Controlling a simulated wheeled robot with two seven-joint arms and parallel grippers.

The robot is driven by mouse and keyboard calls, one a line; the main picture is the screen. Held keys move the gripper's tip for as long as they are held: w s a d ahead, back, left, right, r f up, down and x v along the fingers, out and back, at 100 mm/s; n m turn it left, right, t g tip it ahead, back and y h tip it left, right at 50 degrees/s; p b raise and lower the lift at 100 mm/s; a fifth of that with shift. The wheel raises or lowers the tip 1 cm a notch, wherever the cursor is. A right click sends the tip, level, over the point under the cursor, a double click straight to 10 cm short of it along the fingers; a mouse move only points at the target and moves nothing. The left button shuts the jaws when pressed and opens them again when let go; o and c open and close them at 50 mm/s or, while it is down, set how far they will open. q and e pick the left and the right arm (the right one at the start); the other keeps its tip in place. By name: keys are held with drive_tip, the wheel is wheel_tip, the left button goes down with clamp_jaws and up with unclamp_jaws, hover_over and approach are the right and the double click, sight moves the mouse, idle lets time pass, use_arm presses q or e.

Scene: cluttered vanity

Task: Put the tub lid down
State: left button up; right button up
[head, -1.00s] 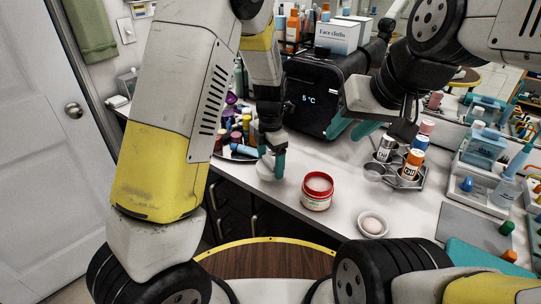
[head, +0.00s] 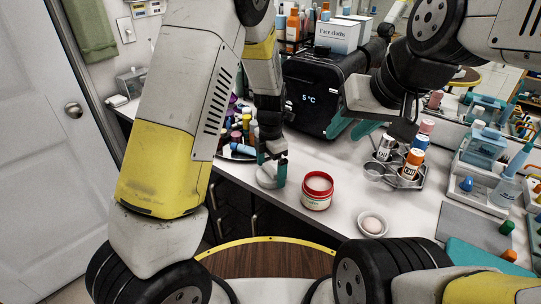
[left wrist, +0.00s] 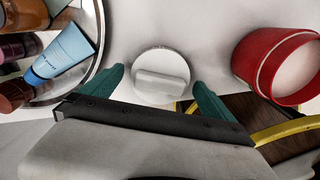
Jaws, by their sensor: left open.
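The tub lid (left wrist: 160,76) is a white disc with a raised bar across its top. In the left wrist view it lies flat on the white counter, between and just beyond my left gripper's teal fingertips (left wrist: 158,82). In the head view the lid (head: 267,181) is near the counter's front edge, partly covered by my left gripper (head: 272,171). That gripper is open, its fingers apart on either side of the lid. The open red tub (head: 317,191) stands to the right of the lid, with pale contents. My right gripper (head: 353,128) hangs over the counter before the black box, fingers apart and empty.
A tray of bottles and tubes (left wrist: 97,62) is left of the lid. A small white dish (head: 372,224) and a bottle rack (head: 407,178) stand right of the tub. A black box (head: 318,95) stands behind. The counter's front edge is close to the lid.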

sight(270, 168)
use_arm(q)
drive_tip(key=s+a+r+m+t+h, duration=0.1)
drive_tip(key=s+a+r+m, duration=0.15)
drive_tip(key=r, duration=0.65)
drive_tip(key=s+a+r+m+h, duration=0.1)
drive_tip(key=s+a+r+m, duration=0.2)
drive_tip(key=r, duration=0.7)
drive_tip(key=s+a+r+m+t, duration=0.2)
drive_tip(key=s+a+r+m, duration=0.2)
drive_tip(key=s+m, duration=0.3)
drive_tip(key=s+a+r+m+t, duration=0.3)
drive_tip(key=s+m, duration=0.4)
drive_tip(key=m, duration=0.5)
drive_tip(key=shift+a+r, duration=0.4)
drive_tip(key=shift+a, duration=0.45)
drive_tip(key=shift+d+m, duration=0.1)
drive_tip(key=shift+m, duration=0.25)
